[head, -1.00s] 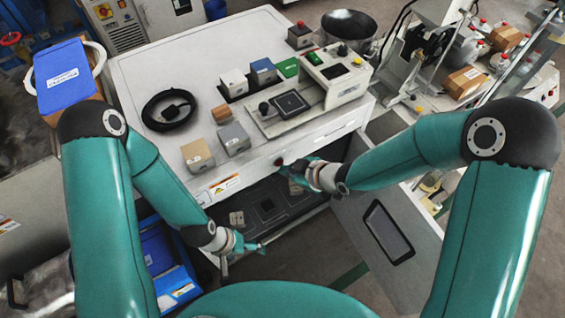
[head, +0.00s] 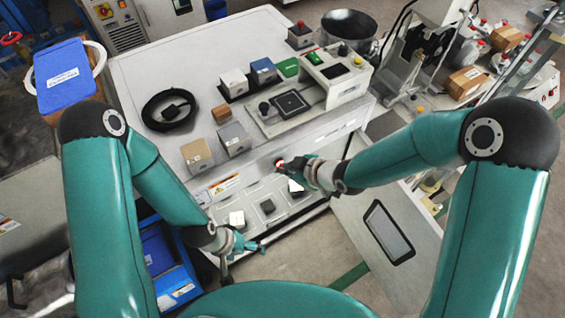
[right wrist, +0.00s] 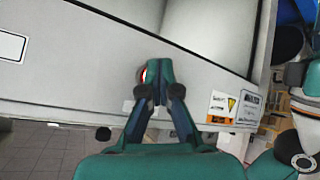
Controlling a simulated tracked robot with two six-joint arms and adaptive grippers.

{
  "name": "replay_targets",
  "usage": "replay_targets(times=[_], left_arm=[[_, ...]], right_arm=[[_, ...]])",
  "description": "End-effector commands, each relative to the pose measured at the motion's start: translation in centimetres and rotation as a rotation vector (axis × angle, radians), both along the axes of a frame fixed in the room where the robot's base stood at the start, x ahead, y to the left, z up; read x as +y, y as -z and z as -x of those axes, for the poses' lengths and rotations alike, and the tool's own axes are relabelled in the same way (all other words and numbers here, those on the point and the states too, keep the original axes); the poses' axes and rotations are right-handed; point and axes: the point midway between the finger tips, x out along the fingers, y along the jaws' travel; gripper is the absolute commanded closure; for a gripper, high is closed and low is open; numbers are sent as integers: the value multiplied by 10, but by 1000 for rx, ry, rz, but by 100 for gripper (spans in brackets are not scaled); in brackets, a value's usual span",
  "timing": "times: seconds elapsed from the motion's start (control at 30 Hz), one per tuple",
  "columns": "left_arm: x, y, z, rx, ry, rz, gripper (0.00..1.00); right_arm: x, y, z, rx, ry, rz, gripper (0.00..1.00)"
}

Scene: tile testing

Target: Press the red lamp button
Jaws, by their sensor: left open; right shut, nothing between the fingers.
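The red lamp button (head: 279,162) is on the front face of the white workbench, above the open drawer (head: 215,212). A sliver of it shows red in the right wrist view (right wrist: 144,75), partly hidden by my fingers. My right gripper (head: 284,165) is shut and empty, with its fingertips at the button. They look to be touching it, but I cannot tell how far it is pushed in. My left gripper (head: 263,248) is open and empty, low in front of the drawer's left part. The drawer's inside is brightly lit.
The drawer holds a few small blocks, one of them dark (head: 267,206). A black cable coil (head: 169,110), several blocks and a device with a dark screen (head: 289,104) stand on the workbench top. An open door panel (head: 388,232) stands right of the drawer.

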Motion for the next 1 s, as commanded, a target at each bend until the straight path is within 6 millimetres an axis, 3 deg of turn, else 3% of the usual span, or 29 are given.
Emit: replay_targets(times=[0.57,1.0], left_arm=[[0,8,0,0,0,0,13],[0,24,0,0,0,0,13]], right_arm=[[-7,0,8,0,1,0,100],[-31,1,41,-1,2,0,100]])
